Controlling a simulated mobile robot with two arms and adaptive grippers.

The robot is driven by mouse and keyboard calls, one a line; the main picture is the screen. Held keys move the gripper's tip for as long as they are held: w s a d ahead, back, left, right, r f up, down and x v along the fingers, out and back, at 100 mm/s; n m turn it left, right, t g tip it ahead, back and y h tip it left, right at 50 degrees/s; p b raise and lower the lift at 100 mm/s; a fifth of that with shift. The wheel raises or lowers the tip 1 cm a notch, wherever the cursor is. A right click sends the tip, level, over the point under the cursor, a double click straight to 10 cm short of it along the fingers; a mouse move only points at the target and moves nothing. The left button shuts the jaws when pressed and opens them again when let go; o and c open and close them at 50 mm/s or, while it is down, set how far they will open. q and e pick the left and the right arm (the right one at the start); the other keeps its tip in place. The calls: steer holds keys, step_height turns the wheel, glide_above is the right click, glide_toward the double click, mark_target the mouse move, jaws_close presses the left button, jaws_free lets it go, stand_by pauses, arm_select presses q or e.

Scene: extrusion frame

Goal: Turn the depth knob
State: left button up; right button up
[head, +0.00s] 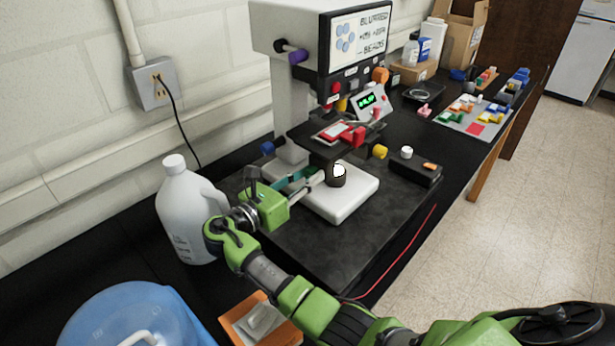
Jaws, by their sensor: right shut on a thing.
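A microscope-like instrument (290,105) stands on the dark bench, with a screen (360,40) reading "BLURRED" and "BEADS". It carries a purple knob (298,56), an orange knob (380,75), a blue knob (267,148) and a yellow knob (380,152). No label readable here tells which is the depth knob. My right gripper (303,182) reaches in low at the left of the stage, beside the white base (350,200). It is shut on a teal part (292,183), mostly hidden between the fingers. My left gripper is not in view.
A white jug (187,210) stands close left of my right gripper. A blue container (130,318) and an orange tray (238,308) are in front. A black box (415,170) with a white knob lies right of the base. A red cable (405,252) runs along the bench's right edge.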

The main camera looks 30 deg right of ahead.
steer(key=shift+m+b, duration=0.55)
steer(key=shift+m, duration=1.35)
steer(key=o, duration=1.1)
steer(key=shift+a, duration=0.1)
steer(key=v, duration=0.7)
steer(key=shift+a, duration=0.2)
steer(key=shift+s, duration=0.1)
